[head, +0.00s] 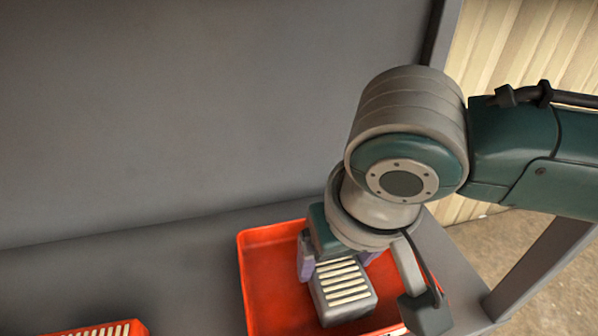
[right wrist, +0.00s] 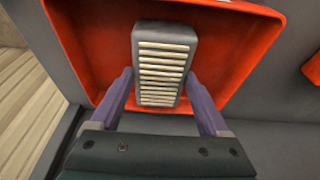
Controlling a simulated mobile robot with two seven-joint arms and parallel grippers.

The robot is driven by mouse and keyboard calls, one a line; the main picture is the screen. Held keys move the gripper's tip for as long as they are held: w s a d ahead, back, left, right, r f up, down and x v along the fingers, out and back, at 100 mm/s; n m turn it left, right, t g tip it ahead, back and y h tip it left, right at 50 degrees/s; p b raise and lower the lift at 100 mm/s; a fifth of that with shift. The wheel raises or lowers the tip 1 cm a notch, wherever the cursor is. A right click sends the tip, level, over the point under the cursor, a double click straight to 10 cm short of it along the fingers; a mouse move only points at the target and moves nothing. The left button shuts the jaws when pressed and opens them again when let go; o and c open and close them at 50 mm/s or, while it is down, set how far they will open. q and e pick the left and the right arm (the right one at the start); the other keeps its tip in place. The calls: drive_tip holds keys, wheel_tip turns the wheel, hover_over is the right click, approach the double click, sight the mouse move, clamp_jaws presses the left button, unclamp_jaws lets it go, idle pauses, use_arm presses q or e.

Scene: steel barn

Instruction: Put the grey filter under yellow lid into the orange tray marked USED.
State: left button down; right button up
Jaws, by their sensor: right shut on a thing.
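The grey filter (head: 343,292) with pale slats is in my right gripper (head: 335,262), over or inside the orange tray (head: 258,262). In the right wrist view the filter (right wrist: 164,65) sits between the two purple fingers of the gripper (right wrist: 163,92), with the orange tray (right wrist: 235,55) around it. I cannot tell whether the filter touches the tray floor. The yellow lid and the USED marking are not in view. My left gripper is not in view.
The tray stands on a grey bench (head: 185,275) with a grey back panel (head: 190,110) behind it. Another orange item with pale slats (head: 105,329) shows at the bottom left. The bench between them is clear.

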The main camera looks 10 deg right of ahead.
sight(342, 282)
drive_tip(key=o, duration=1.3)
drive_tip(key=shift+f, duration=0.1)
drive_tip(key=shift+c, duration=0.2)
drive_tip(key=p+v, duration=0.4)
drive_tip(key=v, duration=0.2)
drive_tip(key=shift+r, duration=0.35)
drive_tip(key=shift+s+r+p, duration=0.15)
drive_tip(key=shift+r+p, duration=0.15)
drive_tip(key=shift+r, duration=0.2)
drive_tip(key=s+a+r+n+y, duration=0.1)
drive_tip(key=s+a+n+y, duration=0.1)
drive_tip(key=s+a+y, duration=0.3)
drive_tip(key=s+d+h, duration=0.5)
drive_tip(key=s+d, duration=0.4)
drive_tip(key=d, duration=0.4)
drive_tip(key=shift+d, duration=0.1)
